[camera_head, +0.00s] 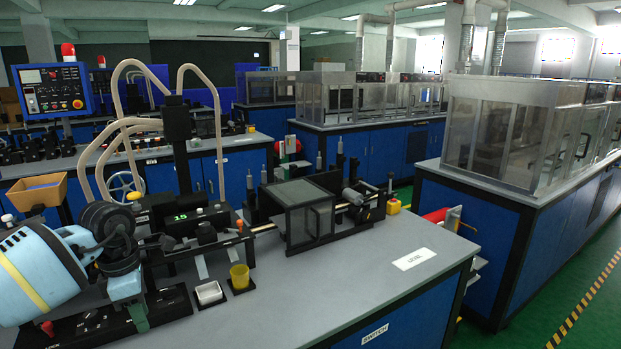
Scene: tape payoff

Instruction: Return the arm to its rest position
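My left arm comes in from the left edge as a large light-blue link with a yellow stripe. Its dark wrist joints lead to my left gripper (134,312), which points down over the black base plate (90,326) at the front left of the grey bench. Its fingers are small and partly merge with the dark parts around them, so I cannot tell whether they are open or shut, or whether they touch anything. My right gripper is not in view.
The grey bench (330,300) is clear at front right, around a LEVEL label. A white tray (208,293) and a yellow cup (239,276) stand right of my gripper. Behind are a black column with beige hoses (176,140) and a dark clear-walled box (306,215).

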